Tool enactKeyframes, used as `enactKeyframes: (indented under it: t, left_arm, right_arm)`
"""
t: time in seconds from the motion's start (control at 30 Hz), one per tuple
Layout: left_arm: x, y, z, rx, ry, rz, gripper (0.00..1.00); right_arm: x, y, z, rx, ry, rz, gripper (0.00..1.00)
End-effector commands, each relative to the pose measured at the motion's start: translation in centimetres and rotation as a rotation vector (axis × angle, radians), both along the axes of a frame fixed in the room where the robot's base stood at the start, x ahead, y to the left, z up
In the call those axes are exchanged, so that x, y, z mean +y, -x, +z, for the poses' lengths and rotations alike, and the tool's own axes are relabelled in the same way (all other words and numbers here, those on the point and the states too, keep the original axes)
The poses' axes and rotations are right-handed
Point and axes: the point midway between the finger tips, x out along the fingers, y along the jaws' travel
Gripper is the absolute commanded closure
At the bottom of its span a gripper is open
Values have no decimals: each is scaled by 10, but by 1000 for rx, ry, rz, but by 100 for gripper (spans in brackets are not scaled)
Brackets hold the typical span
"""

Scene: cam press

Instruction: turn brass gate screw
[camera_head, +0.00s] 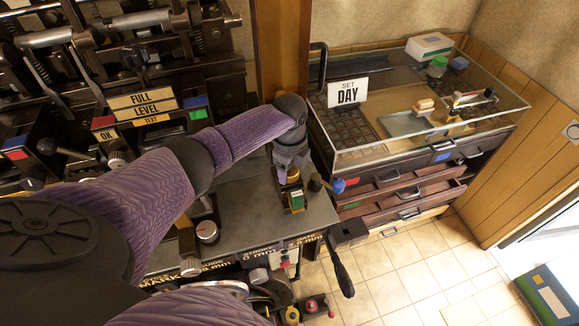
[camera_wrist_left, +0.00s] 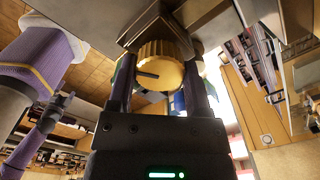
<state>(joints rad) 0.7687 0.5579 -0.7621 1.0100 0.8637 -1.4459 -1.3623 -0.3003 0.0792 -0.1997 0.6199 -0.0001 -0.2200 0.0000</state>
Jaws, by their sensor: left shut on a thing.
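The brass gate screw (camera_wrist_left: 160,62) is a ribbed round knob with a dark slot across its face. It shows large in the left wrist view, between my two dark fingers. In the head view, a small brass part (camera_head: 293,176) shows just under the wrist. My left gripper (camera_head: 291,182) points down over the right end of the bench and is shut on the screw; its fingertips are mostly hidden in the head view. In the left wrist view, a purple arm of mine ends in what looks like my right gripper (camera_wrist_left: 53,112), too small to tell its jaws.
The dark press machine (camera_head: 150,60) fills the back left. A blue-knobbed lever (camera_head: 328,185) stands close right of my left gripper.

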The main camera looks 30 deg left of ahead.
Motion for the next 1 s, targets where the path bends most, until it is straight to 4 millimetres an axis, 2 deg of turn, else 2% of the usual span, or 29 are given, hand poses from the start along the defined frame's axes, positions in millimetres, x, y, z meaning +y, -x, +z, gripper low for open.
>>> enactKeyframes:
  t: [0.5, 0.53, 0.67, 0.7, 0.93, 1.0]
  left_arm:
    - [0, 0, 1, -2, 2, -16, 95]
    - [0, 0, 1, -2, 2, -16, 32]
    - [0, 0, 0, -1, 1, -16, 5]
    - [0, 0, 0, -1, 1, -16, 1]
    - [0, 0, 1, -1, 1, -15, 1]
    - [0, -1, 6, -2, 1, -15, 1]
  right_arm:
    - [0, 0, 0, 0, -1, 0, 1]
    - [0, 0, 0, 0, -1, 0, 1]
    - [0, 0, 0, 0, -1, 0, 1]
    - [0, 0, 0, 0, -1, 0, 1]
    - [0, 0, 0, 0, 0, 0, 1]
    - [0, 0, 2, -1, 0, 0, 1]
